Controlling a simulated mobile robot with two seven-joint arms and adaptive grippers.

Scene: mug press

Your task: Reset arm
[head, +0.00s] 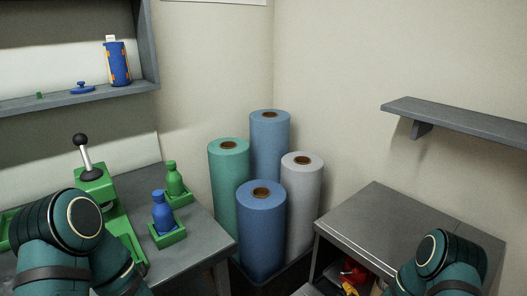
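My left arm comes in at the bottom left, in front of a green press (93,185) with a black-knobbed lever, and hides part of it. My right arm is at the bottom right, in front of a grey metal table. Neither gripper shows in the head view, so I cannot see what they hold. A blue bottle (162,213) stands in a green tray (168,240) on the left table. A green bottle (174,178) stands in another green tray (181,198) behind it.
Several upright rolls (261,215) stand in a dark bin between the left table (207,231) and the right metal table (385,215). A wall shelf (455,117) juts out at right. A blue-and-orange container (117,64) stands on the left shelf (60,106). The right tabletop's visible part is clear.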

